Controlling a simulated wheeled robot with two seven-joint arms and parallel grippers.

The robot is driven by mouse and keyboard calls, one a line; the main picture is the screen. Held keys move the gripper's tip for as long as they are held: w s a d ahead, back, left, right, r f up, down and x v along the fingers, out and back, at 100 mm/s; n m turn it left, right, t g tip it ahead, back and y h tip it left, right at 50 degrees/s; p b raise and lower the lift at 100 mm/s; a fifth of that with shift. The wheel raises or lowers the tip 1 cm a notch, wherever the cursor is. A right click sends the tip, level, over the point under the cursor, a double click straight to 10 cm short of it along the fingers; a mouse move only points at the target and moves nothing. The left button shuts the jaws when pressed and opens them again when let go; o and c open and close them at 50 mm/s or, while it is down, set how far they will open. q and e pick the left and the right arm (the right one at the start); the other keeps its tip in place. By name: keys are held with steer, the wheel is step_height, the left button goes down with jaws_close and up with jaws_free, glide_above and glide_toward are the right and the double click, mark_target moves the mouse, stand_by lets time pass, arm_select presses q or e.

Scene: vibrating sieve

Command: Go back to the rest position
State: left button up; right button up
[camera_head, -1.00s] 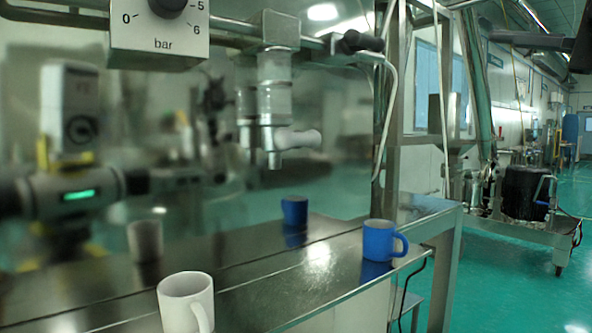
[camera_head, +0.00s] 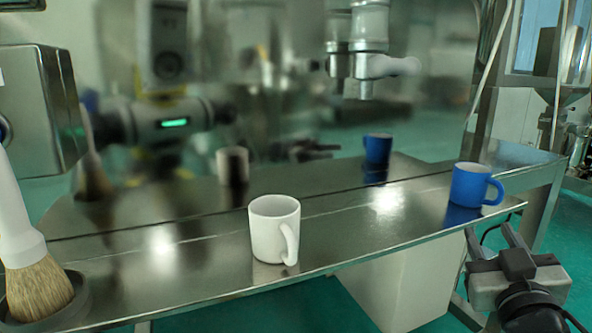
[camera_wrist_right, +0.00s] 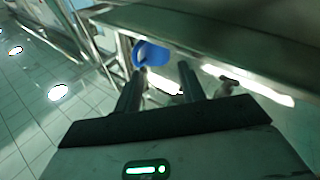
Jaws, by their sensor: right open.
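My right gripper (camera_head: 491,236) is at the lower right of the head view, in front of and below the steel shelf's front edge. It is open, with nothing between its two fingers. In the right wrist view its fingers (camera_wrist_right: 161,85) stand apart. A blue mug (camera_head: 468,185) stands upright at the right end of the shelf, above the gripper in the head view. It also shows beyond the fingertips in the right wrist view (camera_wrist_right: 151,53), apart from them. My left gripper is not in view.
A white mug (camera_head: 270,228) stands on the steel shelf (camera_head: 350,240) near its front edge. A brush (camera_head: 38,285) with light bristles stands in a dark round holder at the lower left. The shiny panel behind reflects the mugs. Green floor is open at right.

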steer(key=s+a+f+g, duration=0.1)
steer(key=s+f+g, duration=0.3)
steer(key=f, duration=0.5)
steer(key=s+a+f+g, duration=0.2)
steer(key=s+f+g, duration=0.2)
steer(key=f, duration=0.5)
steer(key=s+a+f+n+g+y, duration=0.1)
steer(key=s+a+f+g+y, duration=0.2)
steer(key=s+f, duration=0.4)
steer(key=s+a+f+g+y, duration=0.1)
steer(key=s+a+f+g, duration=0.3)
steer(key=s, duration=0.6)
arm_select(q)
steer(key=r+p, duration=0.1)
steer(key=p, duration=0.2)
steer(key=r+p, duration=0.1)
steer(key=p, duration=0.3)
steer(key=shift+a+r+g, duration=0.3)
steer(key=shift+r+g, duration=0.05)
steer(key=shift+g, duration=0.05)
arm_select(e)
steer(key=w+a+r+t+y, duration=0.3)
steer(key=w+a+t, duration=0.2)
steer(key=w+t, duration=0.1)
steer(key=shift+w+a+r+n, duration=0.25)
steer(key=shift+w+a+n, duration=0.1)
steer(key=shift+w, duration=0.15)
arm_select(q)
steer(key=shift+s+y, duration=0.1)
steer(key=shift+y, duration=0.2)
